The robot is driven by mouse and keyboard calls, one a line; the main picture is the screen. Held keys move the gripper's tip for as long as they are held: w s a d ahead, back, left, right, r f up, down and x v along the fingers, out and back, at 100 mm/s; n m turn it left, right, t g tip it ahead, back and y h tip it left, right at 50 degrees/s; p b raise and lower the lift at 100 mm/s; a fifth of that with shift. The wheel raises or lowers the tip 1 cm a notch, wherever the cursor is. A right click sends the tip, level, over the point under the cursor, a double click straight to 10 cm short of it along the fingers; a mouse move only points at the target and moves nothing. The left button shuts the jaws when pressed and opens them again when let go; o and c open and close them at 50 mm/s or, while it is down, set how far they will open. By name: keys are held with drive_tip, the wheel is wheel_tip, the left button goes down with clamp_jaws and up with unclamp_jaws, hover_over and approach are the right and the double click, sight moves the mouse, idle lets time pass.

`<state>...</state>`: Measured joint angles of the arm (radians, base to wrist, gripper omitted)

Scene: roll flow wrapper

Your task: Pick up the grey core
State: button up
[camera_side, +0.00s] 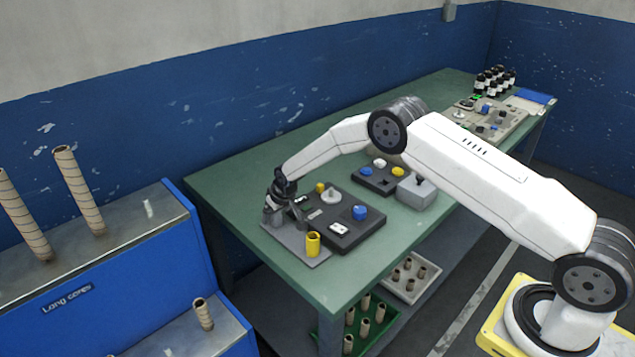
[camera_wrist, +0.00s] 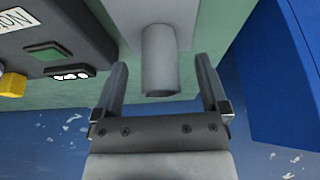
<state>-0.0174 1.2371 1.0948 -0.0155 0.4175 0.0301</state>
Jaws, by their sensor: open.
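The grey core (camera_wrist: 160,72) is a plain grey cylinder in the wrist view, rising from a grey plate (camera_wrist: 128,22). My gripper (camera_wrist: 161,62) is open, with one finger on each side of the core. A gap shows between the core and each finger, so the fingers do not appear to touch it. In the side view my gripper (camera_side: 286,205) points down over the left end of the plate (camera_side: 302,246). There the core is hard to tell apart from the grey fingers.
A yellow cylinder (camera_side: 313,244) stands on the plate's front end. A dark control panel (camera_side: 345,222) with a blue knob (camera_side: 360,212) lies just right of my gripper. Blue shelving (camera_side: 130,290) with cardboard tubes stands left of the green table (camera_side: 225,180).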

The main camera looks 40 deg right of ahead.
drive_tip(key=shift+w+f, duration=0.2)
drive_tip(key=shift+f, duration=0.3)
clamp_jaws()
idle(0.3)
drive_tip(key=shift+r, duration=0.15)
drive_tip(key=shift+r, duration=1.4)
drive_tip(key=shift+s+r, duration=0.2)
drive_tip(key=shift+r, duration=0.1)
drive_tip(key=s+r, duration=0.9)
drive_tip(key=s, duration=0.4)
drive_tip(key=shift+s+r, duration=0.2)
drive_tip(key=shift+s, duration=0.15)
